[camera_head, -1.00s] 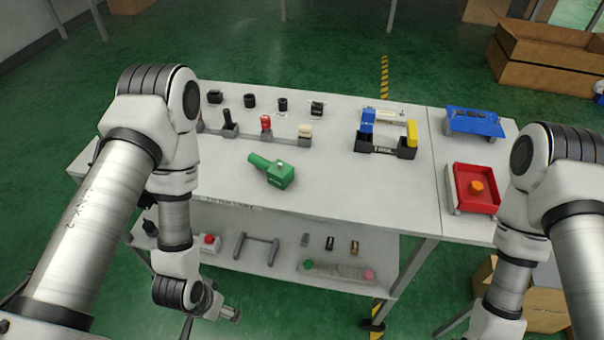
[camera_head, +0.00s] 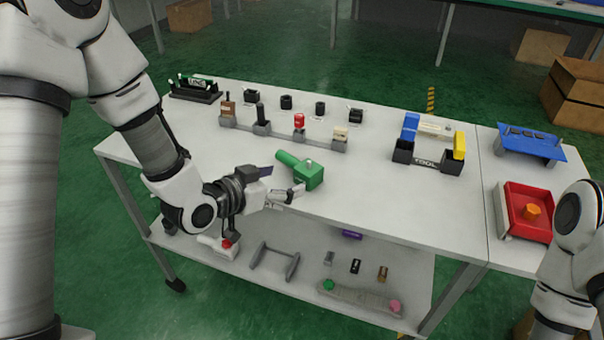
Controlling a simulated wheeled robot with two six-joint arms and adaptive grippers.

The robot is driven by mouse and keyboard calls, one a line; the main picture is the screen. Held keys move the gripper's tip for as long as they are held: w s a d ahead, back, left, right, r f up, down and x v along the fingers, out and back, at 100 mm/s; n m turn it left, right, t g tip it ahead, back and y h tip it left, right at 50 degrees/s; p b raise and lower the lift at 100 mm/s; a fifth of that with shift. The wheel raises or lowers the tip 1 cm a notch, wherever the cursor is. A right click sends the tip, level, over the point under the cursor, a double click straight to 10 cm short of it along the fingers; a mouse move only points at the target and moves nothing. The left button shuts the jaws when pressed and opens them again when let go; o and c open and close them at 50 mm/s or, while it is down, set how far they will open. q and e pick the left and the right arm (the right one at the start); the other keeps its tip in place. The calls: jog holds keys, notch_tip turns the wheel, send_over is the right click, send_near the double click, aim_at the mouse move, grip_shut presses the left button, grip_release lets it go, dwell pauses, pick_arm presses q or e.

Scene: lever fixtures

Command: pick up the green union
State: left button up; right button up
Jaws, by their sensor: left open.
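A green block-shaped piece with a round stub to the left, which I take for the green union (camera_head: 309,176), lies on the white table near its front edge. My left gripper (camera_head: 284,181) is open, just left of and in front of the green piece, with its fingers pointing toward it. One finger is by the stub and the other near the block's front. I cannot tell whether they touch it. My right arm shows at the right edge, but its gripper is out of view.
A row of levers (camera_head: 299,133) stands behind the green piece. The lower shelf (camera_head: 300,300) holds small parts. The table right of the piece is clear.

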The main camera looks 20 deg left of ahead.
pick_arm(q)
jog(key=x, duration=0.5)
jog(key=shift+w+d+r, duration=0.15)
jog(key=shift+w+r, duration=0.1)
jog(key=shift+w, duration=0.15)
jog(key=shift+s, duration=0.1)
jog(key=c, duration=1.4)
jog(key=shift+r, duration=0.55)
notch_tip(320, 180, up, 2)
jog(key=shift+r+p, duration=0.1)
jog(key=shift+p, duration=0.25)
jog(key=s, duration=0.2)
jog(key=s+d, duration=0.1)
jog(key=s, duration=0.1)
jog(key=shift+s+r+b, duration=0.25)
jog(key=shift+s+b, duration=0.1)
jog(key=s+d+r+p, duration=0.1)
jog(key=s+d+p, duration=0.1)
jog(key=s+p, duration=1.35)
jog(key=w+d+r+p, duration=0.1)
jog(key=w+r+p, duration=0.1)
jog(key=w+p, duration=0.35)
jog(key=n+t+y+b, duration=0.1)
jog(key=n+y+b, duration=0.1)
jog(key=n+y, duration=0.35)
send_near(307, 167)
jog(key=shift+s+a+r+m, duration=0.25)
jog(key=shift+a+r+m, duration=0.1)
jog(key=shift+a+r, duration=0.75)
